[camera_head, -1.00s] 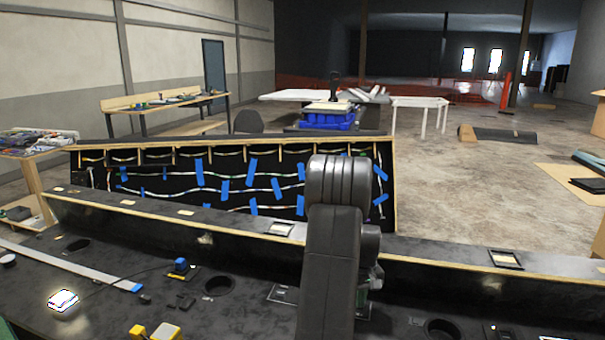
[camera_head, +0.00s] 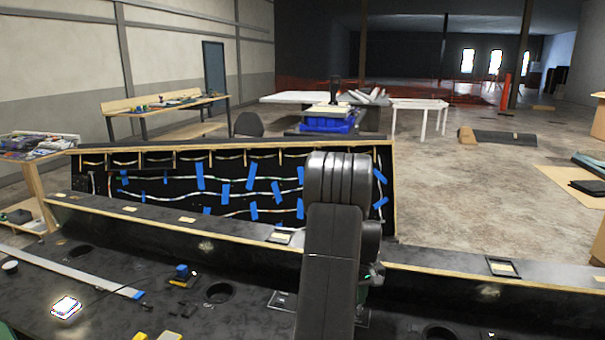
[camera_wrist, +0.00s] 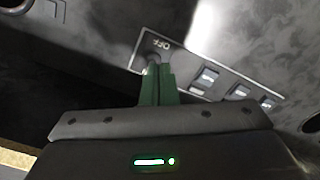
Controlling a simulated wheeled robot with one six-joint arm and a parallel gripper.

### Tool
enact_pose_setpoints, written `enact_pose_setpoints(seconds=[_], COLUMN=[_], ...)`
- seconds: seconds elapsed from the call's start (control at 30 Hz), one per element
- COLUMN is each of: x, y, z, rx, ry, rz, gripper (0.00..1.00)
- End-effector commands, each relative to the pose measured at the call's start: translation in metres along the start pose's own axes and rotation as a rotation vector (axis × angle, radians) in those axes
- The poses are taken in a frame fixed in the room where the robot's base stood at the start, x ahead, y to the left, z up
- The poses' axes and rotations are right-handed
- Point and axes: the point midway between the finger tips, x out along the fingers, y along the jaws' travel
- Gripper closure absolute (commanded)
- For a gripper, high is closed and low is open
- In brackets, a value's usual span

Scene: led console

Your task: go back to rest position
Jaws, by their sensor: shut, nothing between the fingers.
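My gripper (camera_wrist: 157,75) shows in the wrist view with its two green fingers pressed together and nothing between them. The fingertips are over the end of a metal switch plate (camera_wrist: 222,73) marked OFF. A grey toggle or knob is partly hidden just behind the tips, and I cannot tell whether they touch it. Several rocker switches run along the plate to the right. In the head view my dark arm covers most of the gripper, with a bit of green beside it. Part of the plate (camera_head: 281,300) shows left of my arm.
The black console top (camera_head: 110,290) holds a lit white button (camera_head: 66,306), a blue-capped part (camera_head: 182,271) and a round hole (camera_head: 219,292). A wood-edged ledge (camera_head: 440,262) crosses behind. A raised panel with blue tape (camera_head: 230,190) stands beyond. Air above the console is clear.

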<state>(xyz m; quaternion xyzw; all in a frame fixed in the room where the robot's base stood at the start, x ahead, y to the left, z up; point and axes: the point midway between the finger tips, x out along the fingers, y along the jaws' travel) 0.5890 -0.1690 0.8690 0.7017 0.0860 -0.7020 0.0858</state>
Motion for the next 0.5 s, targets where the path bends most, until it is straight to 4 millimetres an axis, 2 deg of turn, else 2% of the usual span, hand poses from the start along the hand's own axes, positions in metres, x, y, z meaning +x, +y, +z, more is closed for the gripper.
enact_pose_setpoints(seconds=[0.03,0.23,0.4,0.43,0.5], x=[0.016,0.051,0.046,0.034,0.022], y=[0.001,0.003,-0.011,-0.009,-0.009], z=[-0.001,-0.005,0.019,0.016,0.016], rx=[0.000,0.000,0.000,0.000,0.000], ry=[-0.001,0.001,0.002,0.004,0.003], rz=[0.000,0.000,0.001,0.002,0.002], gripper=[1.00,1.00,1.00,1.00,1.00])
